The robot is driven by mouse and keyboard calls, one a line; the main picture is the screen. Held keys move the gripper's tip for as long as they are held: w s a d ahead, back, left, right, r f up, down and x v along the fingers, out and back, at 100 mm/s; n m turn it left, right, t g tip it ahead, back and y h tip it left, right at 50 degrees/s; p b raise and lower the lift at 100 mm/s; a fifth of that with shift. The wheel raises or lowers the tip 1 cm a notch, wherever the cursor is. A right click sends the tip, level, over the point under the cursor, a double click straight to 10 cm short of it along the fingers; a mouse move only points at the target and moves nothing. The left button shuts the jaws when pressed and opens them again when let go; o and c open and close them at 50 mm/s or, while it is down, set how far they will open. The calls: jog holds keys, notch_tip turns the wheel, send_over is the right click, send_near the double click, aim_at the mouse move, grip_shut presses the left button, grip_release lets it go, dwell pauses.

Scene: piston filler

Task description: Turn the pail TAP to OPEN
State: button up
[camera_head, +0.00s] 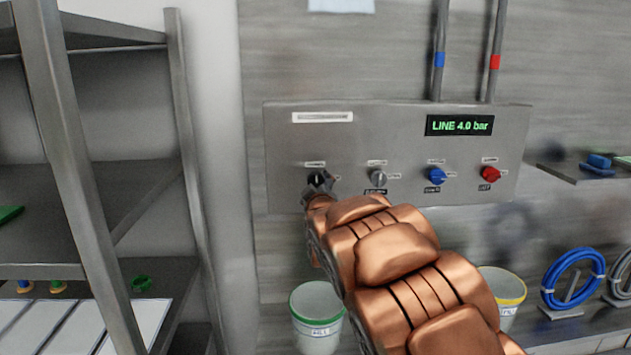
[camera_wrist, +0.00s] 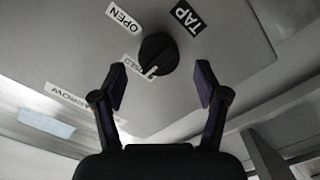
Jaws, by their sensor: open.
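The tap knob (camera_wrist: 158,54) is round and black with a white pointer line. In the wrist view it sits on a grey panel between my open fingers, with a gap visible on each side. A black TAP label (camera_wrist: 187,17) and a white OPEN label (camera_wrist: 123,19) are beside it. The pointer faces down-left, near a partly hidden white label (camera_wrist: 132,63) ending in "SED", not toward OPEN. In the head view my gripper (camera_head: 319,187) is at the leftmost knob of the panel (camera_head: 285,130), largely covering it. The fingers also show in the wrist view (camera_wrist: 160,82).
A grey knob (camera_head: 377,178), a blue knob (camera_head: 437,176) and a red knob (camera_head: 490,174) line the panel to the right. The display (camera_head: 459,125) reads LINE 4.0 bar. A green-rimmed pail (camera_head: 318,318) stands below. A metal shelf (camera_head: 70,200) is at left.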

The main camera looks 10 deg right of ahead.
aim_at(315, 182)
jog(key=shift+w+d+p, duration=0.2)
jog(key=shift+w+p, duration=0.1)
jog(key=shift+w, duration=1.35)
jog(key=c, duration=1.2)
jog(key=shift+o, duration=0.2)
